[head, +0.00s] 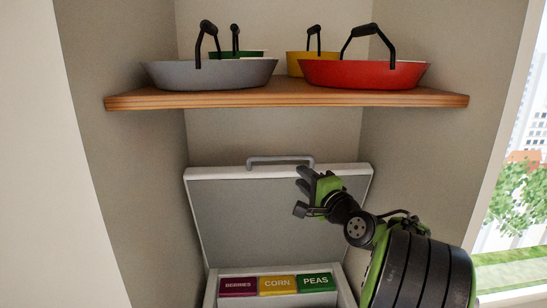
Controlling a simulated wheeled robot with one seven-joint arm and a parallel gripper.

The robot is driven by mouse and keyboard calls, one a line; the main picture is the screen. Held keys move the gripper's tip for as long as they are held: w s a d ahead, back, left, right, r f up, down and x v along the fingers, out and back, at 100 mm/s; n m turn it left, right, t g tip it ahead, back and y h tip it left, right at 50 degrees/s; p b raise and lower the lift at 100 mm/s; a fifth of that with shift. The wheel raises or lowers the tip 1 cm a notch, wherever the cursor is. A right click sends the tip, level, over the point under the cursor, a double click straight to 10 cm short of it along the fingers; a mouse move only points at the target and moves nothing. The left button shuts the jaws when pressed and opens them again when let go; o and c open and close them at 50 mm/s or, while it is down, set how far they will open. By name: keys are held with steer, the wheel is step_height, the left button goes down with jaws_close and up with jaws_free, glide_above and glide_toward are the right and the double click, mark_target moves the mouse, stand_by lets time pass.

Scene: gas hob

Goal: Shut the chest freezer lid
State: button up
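The chest freezer lid (235,222) stands raised and leans back between the alcove walls, its grey inner panel facing me. A grey bar handle (280,160) sits on its top edge. The open freezer body (211,286) is below, with boxes marked berries (238,287), corn (277,285) and peas (315,283) inside. My gripper (302,190) is in front of the lid's upper right part, just below the handle's right end. I cannot tell whether it touches the lid. My arm hides the lid's right side. The finger gap is not clear at this angle.
A wooden shelf (290,98) crosses the alcove above the lid. It holds a grey pan (210,75), a red pan (365,75), a green pan (250,54) and a yellow pan (298,65). Walls stand close on both sides. A window (515,220) is at the right.

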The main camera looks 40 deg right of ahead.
mark_target(281, 158)
steer(key=p+x, duration=0.3)
steer(key=x, duration=1)
jaws_close()
